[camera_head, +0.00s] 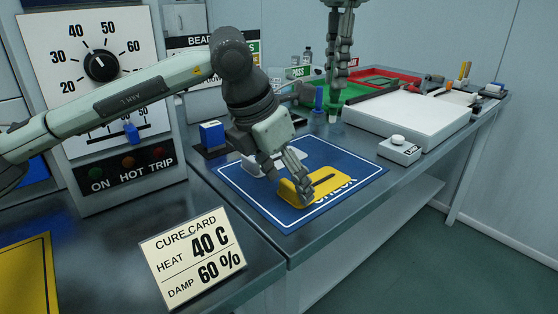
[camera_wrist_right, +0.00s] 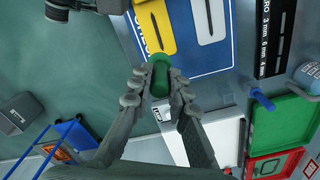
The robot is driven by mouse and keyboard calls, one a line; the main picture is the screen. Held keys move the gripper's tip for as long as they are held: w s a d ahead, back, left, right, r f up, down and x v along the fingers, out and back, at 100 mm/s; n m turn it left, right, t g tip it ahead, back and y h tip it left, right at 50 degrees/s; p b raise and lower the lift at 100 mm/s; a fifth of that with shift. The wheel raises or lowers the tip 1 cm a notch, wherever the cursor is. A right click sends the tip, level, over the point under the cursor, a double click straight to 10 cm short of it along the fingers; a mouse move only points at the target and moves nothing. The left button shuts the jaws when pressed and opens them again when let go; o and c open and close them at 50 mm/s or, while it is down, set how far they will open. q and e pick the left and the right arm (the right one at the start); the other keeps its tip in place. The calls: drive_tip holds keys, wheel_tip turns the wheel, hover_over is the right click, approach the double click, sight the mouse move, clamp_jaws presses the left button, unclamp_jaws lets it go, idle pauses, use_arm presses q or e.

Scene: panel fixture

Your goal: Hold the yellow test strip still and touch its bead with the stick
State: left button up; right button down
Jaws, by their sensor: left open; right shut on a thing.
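The yellow test strip (camera_head: 326,184) lies flat on the blue mat (camera_head: 245,197), with a dark line along its top. My left gripper (camera_head: 292,185) is open, its fingers low over the strip's left end and hiding part of it; I cannot tell whether they touch. My right gripper (camera_head: 336,84) is shut on the stick (camera_head: 333,104), held upright in the air behind the mat. In the right wrist view, the stick's green grip (camera_wrist_right: 160,78) sits between my right fingertips (camera_wrist_right: 160,84), and the yellow test strip (camera_wrist_right: 155,24) shows beyond. I cannot make out the bead.
A white strip (camera_head: 262,163) lies on the mat behind the yellow one. A white box (camera_head: 405,112), a small white button block (camera_head: 399,150) and green and red trays (camera_head: 385,77) are to the right. A blue block (camera_head: 212,134) stands left, and the cure card (camera_head: 193,258) is in front.

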use_arm(q)
drive_tip(key=shift+w+d+f, duration=0.15)
drive_tip(key=shift+f, duration=0.4)
drive_tip(key=c, duration=1.3)
use_arm(e)
drive_tip(key=d+f+t+y, duration=0.1)
drive_tip(key=d+f+y, duration=0.2)
drive_tip(key=f, duration=0.8)
drive_tip(key=shift+s+f+y, duration=0.2)
drive_tip(key=shift+s+y, duration=0.2)
